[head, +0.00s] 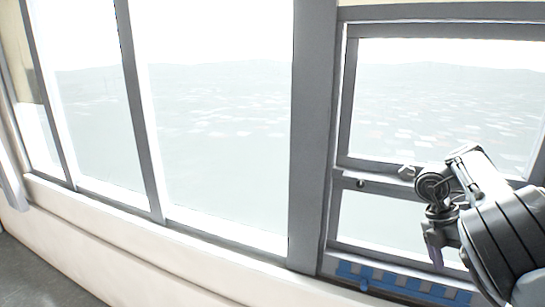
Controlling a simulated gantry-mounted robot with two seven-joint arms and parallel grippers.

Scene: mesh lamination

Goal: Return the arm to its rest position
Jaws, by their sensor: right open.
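My right arm comes in from the right edge in the head view. Its gripper (436,244) points down in front of the lower pane of the right-hand window (380,220). The fingers are small in the view, and I see nothing held between them. Below it, a blue strip (400,283) runs along the bottom of the window frame, partly covered by my arm at its right end. My left gripper is not in view.
Large window panes (215,120) with grey frames fill the left and middle. A thick grey post (314,130) stands left of the right-hand window. A pale sill (150,250) runs below the panes. Grey floor (40,280) shows at the lower left.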

